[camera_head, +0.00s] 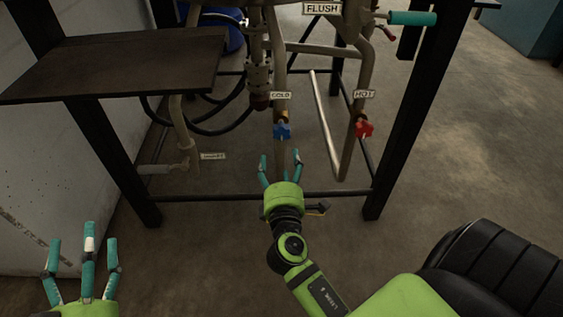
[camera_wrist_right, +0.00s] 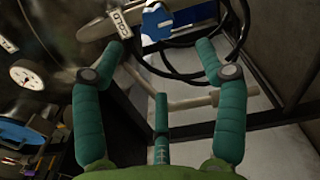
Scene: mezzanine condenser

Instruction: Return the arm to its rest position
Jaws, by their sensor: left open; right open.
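My right gripper (camera_head: 280,160) is in the middle of the head view, in front of the pipe frame. Its teal fingers are spread, open and empty. Just above its fingertips is a blue valve handle (camera_head: 282,131) under a COLD tag (camera_head: 281,95). In the right wrist view the blue handle (camera_wrist_right: 157,21) is beyond the fingertips, with a visible gap. My left gripper (camera_head: 83,248) is at the lower left, fingers pointing up, open and empty. The rest position itself is not marked in these views.
A red valve (camera_head: 363,128) hangs below a HOT tag (camera_head: 364,94) to the right. A dark shelf (camera_head: 120,62) and frame legs (camera_head: 395,155) surround the pipes. A black hose (camera_head: 200,130) loops behind. A gauge (camera_wrist_right: 27,75) shows in the wrist view.

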